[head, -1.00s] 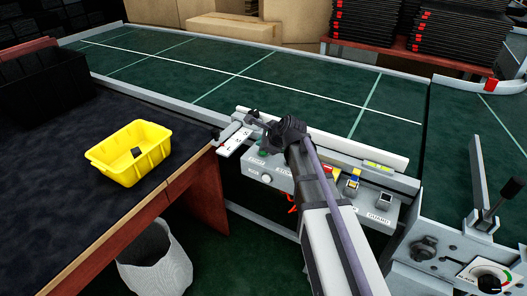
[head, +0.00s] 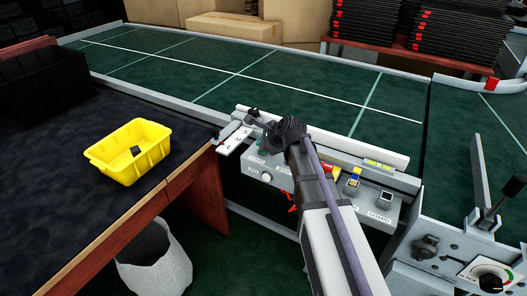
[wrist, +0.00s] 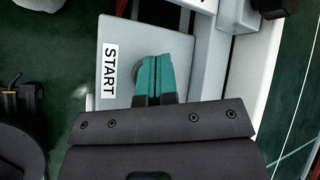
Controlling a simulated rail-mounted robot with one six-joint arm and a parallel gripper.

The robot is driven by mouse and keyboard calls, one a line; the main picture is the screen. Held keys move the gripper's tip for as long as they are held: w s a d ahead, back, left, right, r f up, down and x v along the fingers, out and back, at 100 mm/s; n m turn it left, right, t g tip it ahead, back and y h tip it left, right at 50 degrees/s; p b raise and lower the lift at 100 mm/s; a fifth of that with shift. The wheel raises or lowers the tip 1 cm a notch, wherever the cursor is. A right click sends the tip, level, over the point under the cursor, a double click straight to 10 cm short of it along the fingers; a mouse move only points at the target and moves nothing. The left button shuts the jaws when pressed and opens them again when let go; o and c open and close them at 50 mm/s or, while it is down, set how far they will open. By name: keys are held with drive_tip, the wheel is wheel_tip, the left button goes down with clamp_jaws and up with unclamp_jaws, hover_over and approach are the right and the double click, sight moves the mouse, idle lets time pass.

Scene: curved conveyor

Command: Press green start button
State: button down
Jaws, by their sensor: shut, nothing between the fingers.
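The grey control box (head: 284,178) stands along the near side of the conveyor. In the wrist view, the white START label (wrist: 110,71) is on its grey face. My gripper (wrist: 155,66), with teal fingertips, is shut and empty just right of that label, over the face. A dark rounded edge (wrist: 137,74) shows beside the fingertips. The green start button cannot be made out clearly, as the fingers cover that spot. Whether the tips touch it cannot be told. In the head view, my wrist and arm hide part of the box.
The green conveyor (head: 230,75) runs behind the box, with a white rail (head: 340,146) at its near edge. Other controls (head: 354,180) sit right of my arm. A yellow bin (head: 130,165) stands on the dark table (head: 60,190) at left.

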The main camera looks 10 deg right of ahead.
drive_tip(key=shift+f+b, duration=0.4)
drive_tip(key=shift+f, duration=0.15)
idle(0.5)
drive_tip(key=shift+r+p, duration=0.85)
wheel_tip(320, 180, up, 5)
drive_tip(key=p, duration=0.5)
drive_tip(key=shift+r, duration=0.15)
idle(0.5)
